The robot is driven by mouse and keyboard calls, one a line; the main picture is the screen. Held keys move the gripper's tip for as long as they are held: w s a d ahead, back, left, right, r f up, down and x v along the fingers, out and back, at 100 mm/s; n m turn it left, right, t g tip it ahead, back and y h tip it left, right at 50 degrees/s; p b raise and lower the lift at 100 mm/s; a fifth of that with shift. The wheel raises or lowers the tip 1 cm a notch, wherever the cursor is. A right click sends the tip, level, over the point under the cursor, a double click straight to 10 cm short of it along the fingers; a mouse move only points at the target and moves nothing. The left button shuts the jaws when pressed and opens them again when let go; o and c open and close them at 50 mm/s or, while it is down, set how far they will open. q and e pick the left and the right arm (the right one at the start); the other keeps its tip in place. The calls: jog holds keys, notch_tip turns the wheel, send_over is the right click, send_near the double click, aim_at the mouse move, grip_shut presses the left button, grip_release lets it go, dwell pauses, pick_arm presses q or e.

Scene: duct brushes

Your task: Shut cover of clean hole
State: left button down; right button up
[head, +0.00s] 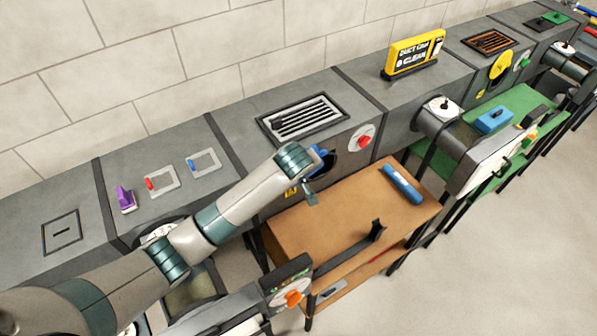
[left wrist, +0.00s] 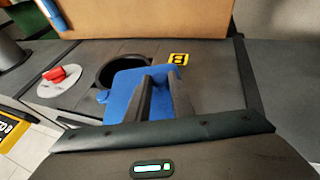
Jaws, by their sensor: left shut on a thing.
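The sign (head: 415,52) at the back appears to read "B CLEAN". The hole marked with a yellow "B" label (left wrist: 179,58) shows as a dark round opening (left wrist: 122,68) in the left wrist view. Its blue cover (left wrist: 132,92) stands off the opening, which is still partly visible. In the head view the blue cover (head: 318,158) is mostly hidden by my left arm. My left gripper (left wrist: 160,85) is shut on the cover; it also shows at the duct front in the head view (head: 310,188). My right gripper is not in view.
A red knob (head: 362,140) sits right of the hole. A brown table (head: 330,215) stands close below, bearing a blue cylinder (head: 403,184) and a black bracket (head: 377,230). A slotted grille (head: 303,117) lies on the duct top. Tiled wall rises behind.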

pick_arm(q)
jog(key=shift+s+f, duration=0.1)
jog(key=shift+f, duration=0.3)
jog(key=c, duration=1.6)
grip_release()
jog(key=shift+o, duration=0.2)
jog(key=shift+r, duration=0.15)
jog(key=b+v, duration=0.2)
jog(key=v, duration=1.5)
jog(key=shift+s+a, duration=0.25)
jog(key=shift+s, duration=0.05)
